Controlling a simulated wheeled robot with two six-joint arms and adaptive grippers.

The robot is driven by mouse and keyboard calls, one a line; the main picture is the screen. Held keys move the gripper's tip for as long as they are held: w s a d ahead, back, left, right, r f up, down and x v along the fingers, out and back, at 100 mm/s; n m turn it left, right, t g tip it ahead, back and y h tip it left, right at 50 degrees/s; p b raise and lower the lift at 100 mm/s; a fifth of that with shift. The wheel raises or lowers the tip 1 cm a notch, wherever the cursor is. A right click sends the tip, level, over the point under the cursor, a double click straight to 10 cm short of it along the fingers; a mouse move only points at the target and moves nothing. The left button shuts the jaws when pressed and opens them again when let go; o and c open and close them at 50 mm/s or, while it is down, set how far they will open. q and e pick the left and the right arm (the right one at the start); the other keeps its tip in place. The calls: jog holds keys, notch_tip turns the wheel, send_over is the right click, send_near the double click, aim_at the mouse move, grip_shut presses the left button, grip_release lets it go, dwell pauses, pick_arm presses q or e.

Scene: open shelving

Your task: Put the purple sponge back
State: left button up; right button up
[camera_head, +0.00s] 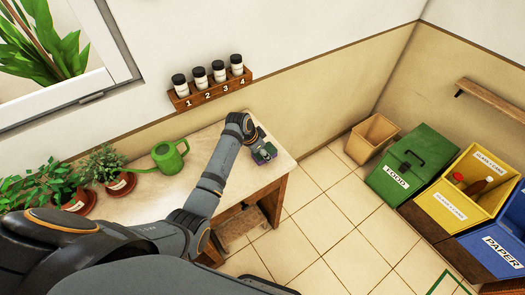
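A small purple and green block, which looks like the purple sponge (265,154), is at the right end of the wooden table (150,206). My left arm reaches across the table, and its gripper (259,145) is right at the sponge, pointing down over it. The gripper is small and dark here and covers part of the sponge. I cannot tell whether its fingers are closed on the sponge, or whether the sponge touches the table. My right gripper is not in view.
A green watering can (168,158) and potted plants (108,168) stand on the table's left. A wall rack (205,97) holds several numbered jars. An open tan bin (371,138), a green food bin (410,165), a yellow bin (460,203) and a blue paper bin (500,243) stand right.

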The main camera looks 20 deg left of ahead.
pick_arm(q)
jog(key=o, duration=0.9)
jog(key=shift+f, duration=0.1)
jog(key=o, duration=0.3)
jog(key=shift+r, duration=0.3)
jog(key=b+v, duration=0.1)
jog(key=v, duration=1)
jog(key=shift+s+a+r, duration=0.1)
jog(key=shift+s+r, duration=0.1)
jog(key=shift+r, duration=0.1)
